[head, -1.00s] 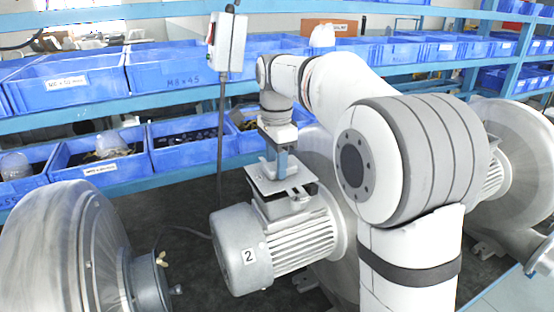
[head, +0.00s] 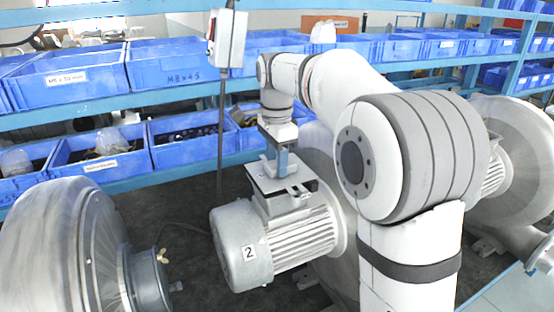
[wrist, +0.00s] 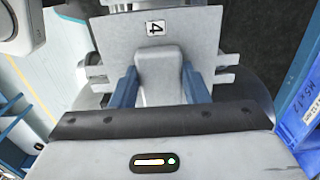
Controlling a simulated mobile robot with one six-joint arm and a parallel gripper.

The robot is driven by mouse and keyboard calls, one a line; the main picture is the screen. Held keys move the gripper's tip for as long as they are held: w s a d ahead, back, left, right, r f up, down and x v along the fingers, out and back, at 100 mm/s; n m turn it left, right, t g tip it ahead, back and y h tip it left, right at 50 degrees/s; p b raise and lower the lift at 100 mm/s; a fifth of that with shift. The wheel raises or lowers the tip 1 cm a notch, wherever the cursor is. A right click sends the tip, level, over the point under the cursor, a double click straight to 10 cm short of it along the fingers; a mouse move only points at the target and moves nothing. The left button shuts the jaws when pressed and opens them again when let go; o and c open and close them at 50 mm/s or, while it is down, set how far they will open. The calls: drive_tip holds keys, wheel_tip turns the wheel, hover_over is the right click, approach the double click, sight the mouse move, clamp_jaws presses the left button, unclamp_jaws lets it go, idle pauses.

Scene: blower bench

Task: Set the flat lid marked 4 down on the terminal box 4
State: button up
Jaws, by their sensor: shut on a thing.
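The flat lid (wrist: 192,40) is a grey plate with a raised block handle and a label 4 in the wrist view. It also shows in the head view (head: 262,182), roughly level above a motor's box. My gripper (wrist: 158,85) is shut on the lid's handle, one blue finger on each side; it also shows in the head view (head: 281,163). Below the lid is a grey terminal box (head: 287,205) on a finned motor whose end carries a label 2. No 4 shows on that box. The lid hides its top, and I cannot tell whether they touch.
The motor marked 2 (head: 240,245) belongs to a blower. Another large blower (head: 60,245) stands at the left, one more at the right. A hanging grey control box (head: 228,40) with a cable is behind. Blue bins (head: 185,65) fill the shelves at the back.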

drive_tip(key=shift+f+b, duration=0.4)
drive_tip(key=shift+f, duration=0.25)
idle(0.4)
drive_tip(key=o, duration=1.2)
drive_tip(key=shift+c, duration=0.2)
wheel_tip(320, 180, up, 8)
drive_tip(key=shift+f+b, duration=0.1)
drive_tip(key=shift+b, duration=0.2)
